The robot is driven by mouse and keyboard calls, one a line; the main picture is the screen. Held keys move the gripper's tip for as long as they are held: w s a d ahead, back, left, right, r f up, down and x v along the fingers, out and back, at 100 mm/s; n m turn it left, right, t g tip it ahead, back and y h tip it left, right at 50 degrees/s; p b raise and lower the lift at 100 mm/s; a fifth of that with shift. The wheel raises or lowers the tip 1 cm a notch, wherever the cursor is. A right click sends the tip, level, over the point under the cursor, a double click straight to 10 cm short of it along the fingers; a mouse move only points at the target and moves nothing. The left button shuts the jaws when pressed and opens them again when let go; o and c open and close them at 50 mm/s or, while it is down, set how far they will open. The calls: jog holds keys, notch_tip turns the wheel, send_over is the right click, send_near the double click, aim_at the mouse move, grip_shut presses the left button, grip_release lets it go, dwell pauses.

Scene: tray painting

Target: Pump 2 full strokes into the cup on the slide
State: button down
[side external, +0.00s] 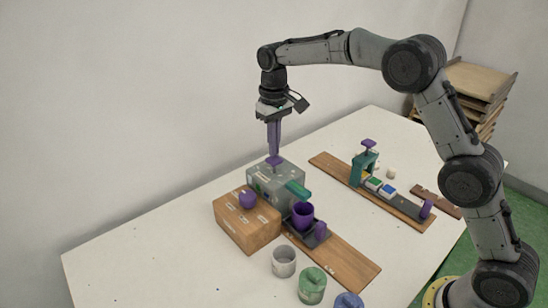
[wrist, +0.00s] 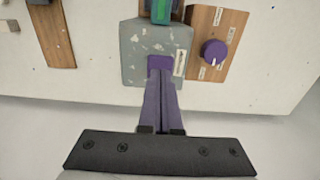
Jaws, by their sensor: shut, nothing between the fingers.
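My gripper (side external: 273,154) points straight down with its long purple fingers shut and nothing between them. Its tips are at the purple pump head (side external: 274,161) on top of the grey dispenser box (side external: 262,182); they seem to touch it. In the wrist view the fingers (wrist: 160,78) end over the pump head (wrist: 160,62), partly hiding it. I cannot tell how far the head is pressed. A teal spout (side external: 298,189) sticks out of the box above a purple cup (side external: 303,216). The cup stands on the dark slide (side external: 294,232), which has a purple handle (side external: 321,231). The cup's inside is not clear.
A wooden box (side external: 247,224) with a purple knob (side external: 248,200) stands beside the dispenser. White (side external: 284,261), green (side external: 312,286) and blue (side external: 349,301) cups stand at the front. A teal stand (side external: 361,170) and colored blocks are on another board. The table's left is clear.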

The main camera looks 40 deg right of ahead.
aim_at(274, 159)
jog(key=shift+f, duration=2.25)
jog(key=shift+r, duration=2.4)
jog(key=shift+f, duration=0.5)
